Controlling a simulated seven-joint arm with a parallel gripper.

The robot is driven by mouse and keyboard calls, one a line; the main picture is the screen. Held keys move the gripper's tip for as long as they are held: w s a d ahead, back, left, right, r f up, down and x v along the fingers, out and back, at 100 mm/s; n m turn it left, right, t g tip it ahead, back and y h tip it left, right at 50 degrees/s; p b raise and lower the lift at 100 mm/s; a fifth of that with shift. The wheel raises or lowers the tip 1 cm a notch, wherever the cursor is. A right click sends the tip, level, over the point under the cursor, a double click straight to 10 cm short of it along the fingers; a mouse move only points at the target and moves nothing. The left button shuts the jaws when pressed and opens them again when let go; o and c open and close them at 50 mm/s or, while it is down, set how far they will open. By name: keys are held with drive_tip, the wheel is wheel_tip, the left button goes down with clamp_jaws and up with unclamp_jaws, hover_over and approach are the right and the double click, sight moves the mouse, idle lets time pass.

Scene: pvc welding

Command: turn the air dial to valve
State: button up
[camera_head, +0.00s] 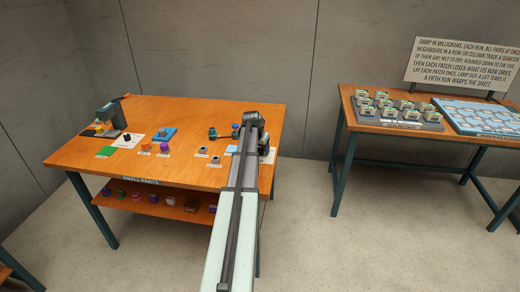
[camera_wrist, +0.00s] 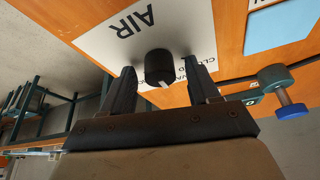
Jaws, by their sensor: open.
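The air dial (camera_wrist: 158,64) is a round black knob with a white pointer mark on its lower edge in the wrist view. It stands on a white plate (camera_wrist: 105,42) lettered AIR. Other lettering beside the knob is partly covered by the knob and a finger, so I cannot read the dial's setting for certain. My gripper (camera_wrist: 164,68) is open, with one finger on each side of the knob. Gaps show between knob and fingers.
A teal fitting with a blue knob (camera_wrist: 288,110) stands close to the right finger. A pale blue sheet (camera_wrist: 278,26) lies beyond the plate. Several small parts lie on the left of the wooden table (camera_head: 85,150). A second table (camera_head: 450,133) stands to the right.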

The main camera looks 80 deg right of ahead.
drive_tip(key=v, duration=1.3)
drive_tip(key=shift+r, duration=0.4)
drive_tip(key=shift+w+a, duration=0.1)
drive_tip(key=shift+a, duration=0.05)
